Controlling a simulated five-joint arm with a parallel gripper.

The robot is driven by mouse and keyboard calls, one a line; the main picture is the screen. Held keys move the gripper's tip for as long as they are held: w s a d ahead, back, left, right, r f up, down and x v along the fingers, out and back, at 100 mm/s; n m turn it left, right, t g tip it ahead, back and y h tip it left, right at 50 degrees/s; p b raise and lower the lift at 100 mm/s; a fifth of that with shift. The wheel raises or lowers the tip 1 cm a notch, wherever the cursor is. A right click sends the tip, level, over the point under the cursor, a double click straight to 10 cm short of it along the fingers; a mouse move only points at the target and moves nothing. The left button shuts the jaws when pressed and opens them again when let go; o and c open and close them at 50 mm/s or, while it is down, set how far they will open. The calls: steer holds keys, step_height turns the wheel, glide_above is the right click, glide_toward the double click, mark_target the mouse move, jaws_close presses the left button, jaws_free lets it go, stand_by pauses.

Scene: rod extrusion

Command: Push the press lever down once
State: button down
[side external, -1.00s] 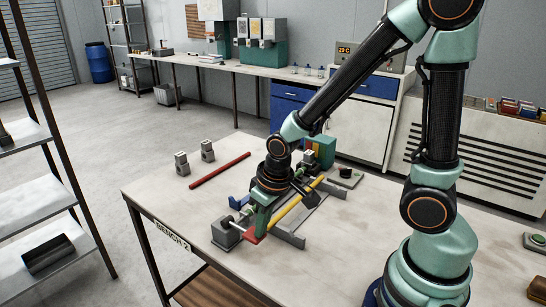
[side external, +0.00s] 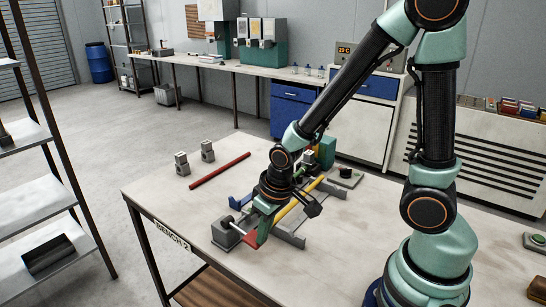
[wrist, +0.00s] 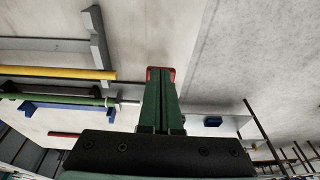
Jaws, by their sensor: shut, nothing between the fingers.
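A red plate (side external: 250,239), which looks like the press lever's pad, sits beside the grey block (side external: 226,231) at the near end of the press. My gripper (side external: 262,240) is shut and empty, with its green fingers pointing down at the red plate and partly covering it. In the wrist view the closed fingertips (wrist: 161,71) overlap the plate, and its red edges (wrist: 151,73) show around them. I cannot tell whether the tips touch it or how far down it is.
A yellow rod (wrist: 60,73) and a green rod (wrist: 50,98) lie close beside my fingers, with grey rails and a blue bracket (side external: 238,201). A red rod (side external: 219,170) lies farther back near two grey blocks.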

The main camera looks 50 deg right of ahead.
steer(key=v, duration=1.2)
stand_by(0.6)
